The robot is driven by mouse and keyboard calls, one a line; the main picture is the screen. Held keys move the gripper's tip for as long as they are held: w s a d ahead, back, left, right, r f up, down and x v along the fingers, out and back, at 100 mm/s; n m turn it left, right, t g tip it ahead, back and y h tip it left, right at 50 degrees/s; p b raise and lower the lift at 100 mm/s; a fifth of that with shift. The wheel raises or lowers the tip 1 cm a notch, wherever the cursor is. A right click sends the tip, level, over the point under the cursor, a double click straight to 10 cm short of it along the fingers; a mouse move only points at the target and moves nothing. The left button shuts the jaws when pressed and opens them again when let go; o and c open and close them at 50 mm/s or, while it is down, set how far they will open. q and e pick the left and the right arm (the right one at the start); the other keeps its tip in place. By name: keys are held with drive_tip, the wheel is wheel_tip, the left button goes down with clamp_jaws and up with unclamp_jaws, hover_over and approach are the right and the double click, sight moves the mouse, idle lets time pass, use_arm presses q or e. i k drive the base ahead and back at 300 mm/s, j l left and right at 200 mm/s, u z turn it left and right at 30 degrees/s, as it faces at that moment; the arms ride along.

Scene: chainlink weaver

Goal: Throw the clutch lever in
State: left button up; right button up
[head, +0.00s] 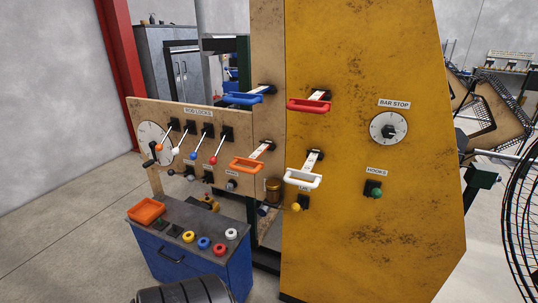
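No label that I can read says clutch, so I cannot tell which lever it is. Four large U-shaped handles on pale arms stick out of the machine: a blue handle (243,98), a red handle (309,105), an orange handle (246,164) and a white handle (303,180). A row of small ball-tipped levers sits under the ROD LOCKS label (198,112), with orange (159,147), white (175,151), blue (193,155) and red (213,160) tips. Neither of my grippers shows in the head view.
The yellow panel (375,225) carries a BAR STOP dial (388,130) and a green HOOKS knob (377,192). A blue cabinet (200,268) with an orange tray (146,211) and coloured buttons stands low in front. A wire wheel (525,215) is at right. Floor at left is clear.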

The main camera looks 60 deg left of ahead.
sight(170, 173)
drive_tip(key=u, duration=2.75)
drive_tip(key=z, duration=0.2)
drive_tip(key=i+j+z, duration=0.25)
drive_tip(key=z, duration=0.15)
drive_tip(key=i+j+z, duration=0.2)
drive_tip(key=j+z, duration=0.15)
drive_tip(key=i+j+z, duration=0.15)
drive_tip(key=j+z, duration=0.25)
